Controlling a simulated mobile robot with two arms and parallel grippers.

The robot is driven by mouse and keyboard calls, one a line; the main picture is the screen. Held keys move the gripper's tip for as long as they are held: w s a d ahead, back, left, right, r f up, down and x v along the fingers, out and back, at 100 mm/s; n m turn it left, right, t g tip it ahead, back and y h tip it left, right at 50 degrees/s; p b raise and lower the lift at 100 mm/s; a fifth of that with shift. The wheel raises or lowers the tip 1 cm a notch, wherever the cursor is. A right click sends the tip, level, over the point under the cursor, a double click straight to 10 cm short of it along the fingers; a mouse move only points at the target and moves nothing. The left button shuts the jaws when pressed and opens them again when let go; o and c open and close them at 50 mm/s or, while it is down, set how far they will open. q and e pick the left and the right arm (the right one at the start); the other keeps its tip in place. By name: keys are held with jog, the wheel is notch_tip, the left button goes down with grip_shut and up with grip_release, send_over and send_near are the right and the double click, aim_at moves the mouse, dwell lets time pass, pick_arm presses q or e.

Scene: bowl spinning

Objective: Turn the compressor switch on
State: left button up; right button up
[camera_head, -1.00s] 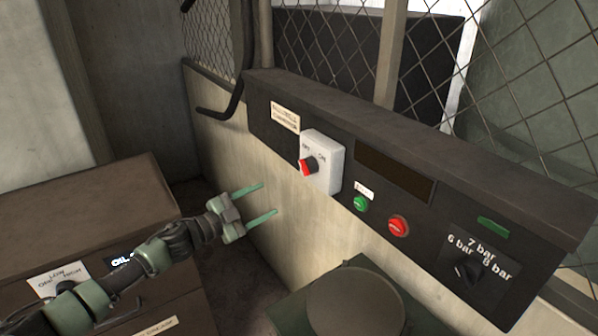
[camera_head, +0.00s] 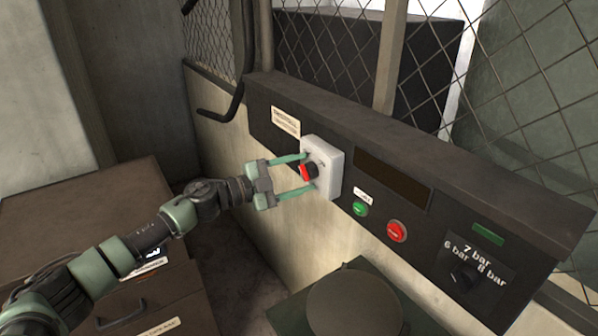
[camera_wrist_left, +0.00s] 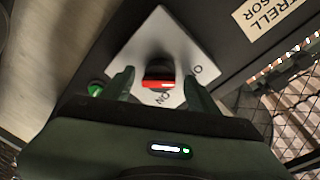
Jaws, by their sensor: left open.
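The compressor switch is a red and black knob (camera_head: 309,171) on a white box (camera_head: 331,168) fixed to the dark control panel. My left gripper (camera_head: 309,171) is open, with one green finger above the knob and the other below it, their tips close to the white box. In the left wrist view the knob (camera_wrist_left: 159,75) sits between the two fingertips (camera_wrist_left: 160,85), with a gap on each side. Part of the "ON" lettering shows on the box near the knob. I cannot tell if the fingers touch the box. My right gripper is not in view.
The panel also carries a green button (camera_head: 360,209), a red button (camera_head: 397,231) and a pressure dial (camera_head: 465,276). A round-topped stand (camera_head: 355,302) is below the panel. A brown cabinet (camera_head: 90,200) is at the left under my arm. Wire mesh rises behind the panel.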

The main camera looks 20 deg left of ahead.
pick_arm(q)
grip_shut()
jog(key=shift+m, duration=0.4)
jog(key=m+p, duration=0.1)
jog(key=m, duration=0.3)
jog(key=m+y+p, duration=0.1)
jog(key=m, duration=0.3)
jog(key=m+y+p, duration=0.1)
jog(key=m, duration=0.2)
jog(key=shift+r+m, duration=0.25)
jog(key=shift+m, duration=0.15)
jog(key=shift+m+y+p, duration=0.3)
jog(key=shift+m+p, duration=0.3)
jog(key=shift+m, duration=1.3)
jog(key=shift+s+f, duration=0.1)
